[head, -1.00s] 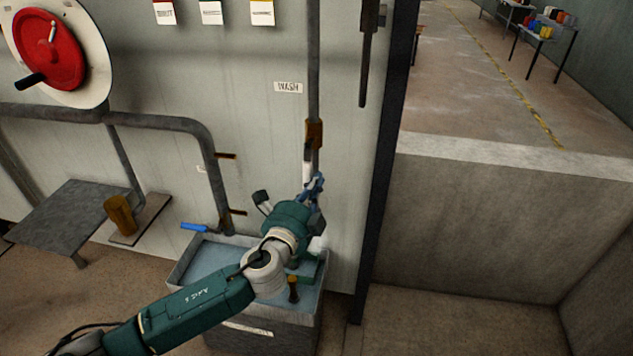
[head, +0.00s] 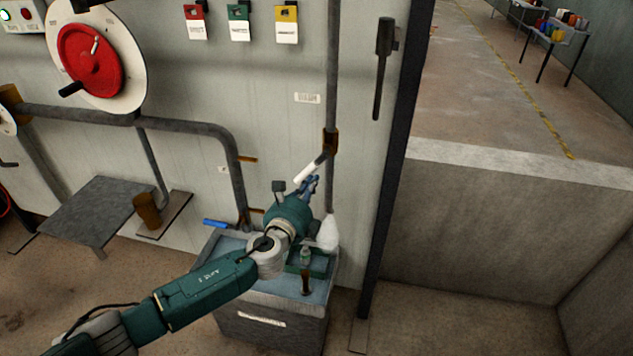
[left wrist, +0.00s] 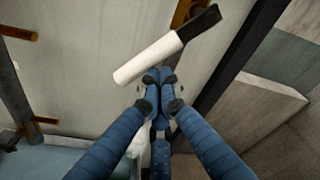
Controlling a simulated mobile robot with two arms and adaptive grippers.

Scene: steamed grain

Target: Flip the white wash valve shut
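The white wash valve lever (head: 306,172) hangs off the wall pipe at a brown fitting (head: 330,141) and slants down to the left. In the left wrist view its white grip (left wrist: 148,60) and black shank slant across the top middle. My left gripper (head: 309,184) is just below the lever. In the left wrist view its blue fingertips (left wrist: 158,78) are together, at or against the grip's underside, not around it; contact is hard to tell. A white plume (head: 328,232) shows under the pipe's end. My right gripper is not in view.
A grey basin (head: 262,300) stands below with a bottle (head: 305,256) and a brown-handled item (head: 306,283). A blue lever (head: 215,223) sits left of my arm. A dark post (head: 383,170) stands to the right. A WASH label (head: 307,97) is above.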

